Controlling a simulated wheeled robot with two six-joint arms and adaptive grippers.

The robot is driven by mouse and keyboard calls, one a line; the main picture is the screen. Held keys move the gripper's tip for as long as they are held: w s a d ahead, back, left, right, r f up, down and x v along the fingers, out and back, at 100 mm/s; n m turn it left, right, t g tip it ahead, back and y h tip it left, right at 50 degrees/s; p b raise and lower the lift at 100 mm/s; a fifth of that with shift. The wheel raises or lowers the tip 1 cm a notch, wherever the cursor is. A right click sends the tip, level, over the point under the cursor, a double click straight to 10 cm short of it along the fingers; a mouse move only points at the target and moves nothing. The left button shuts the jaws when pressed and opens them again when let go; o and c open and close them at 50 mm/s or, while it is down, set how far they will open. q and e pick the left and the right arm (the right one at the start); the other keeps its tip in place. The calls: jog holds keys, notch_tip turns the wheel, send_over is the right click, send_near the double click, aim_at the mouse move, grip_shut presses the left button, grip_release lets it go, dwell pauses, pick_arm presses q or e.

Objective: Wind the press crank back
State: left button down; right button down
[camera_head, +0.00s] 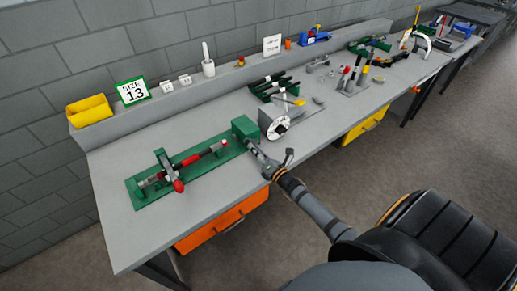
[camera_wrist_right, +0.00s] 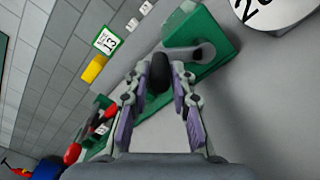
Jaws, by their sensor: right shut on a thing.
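The green press (camera_head: 150,197) lies along the near left part of the bench, with red-handled parts on its base plate and a green end block (camera_head: 244,128) at its right end. The end block also shows in the wrist view (camera_wrist_right: 207,28), with a grey crank arm (camera_wrist_right: 183,54) on its face. A black crank grip (camera_wrist_right: 157,75) is at the end of that arm. My right gripper (camera_wrist_right: 160,78) is shut on the grip, which sits between its fingertips. In the head view my right gripper (camera_head: 259,153) reaches the block's right side and hides most of the crank. My left gripper is not in view.
A white dial (camera_head: 278,127) stands just right of the end block, close to my right gripper. A "SIZE 13" sign (camera_head: 133,91) and a yellow bin (camera_head: 89,110) sit on the back ledge. An orange drawer (camera_head: 222,222) is under the bench's front edge.

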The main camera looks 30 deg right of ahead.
jog(key=shift+a+f+n+b, duration=0.25)
jog(key=shift+f+n+b, duration=0.2)
jog(key=shift+n, duration=0.5)
jog(key=shift+a+f+n+b, duration=0.3)
jog(key=shift+f+n, duration=0.2)
jog(key=shift+n, duration=0.45)
jog(key=shift+s, duration=0.1)
jog(key=c, duration=1.4)
grip_release()
jog(key=shift+s, duration=0.2)
jog(key=s, duration=0.7)
jog(key=s+d, duration=0.1)
jog(key=s, duration=0.3)
jog(key=shift+s, duration=0.25)
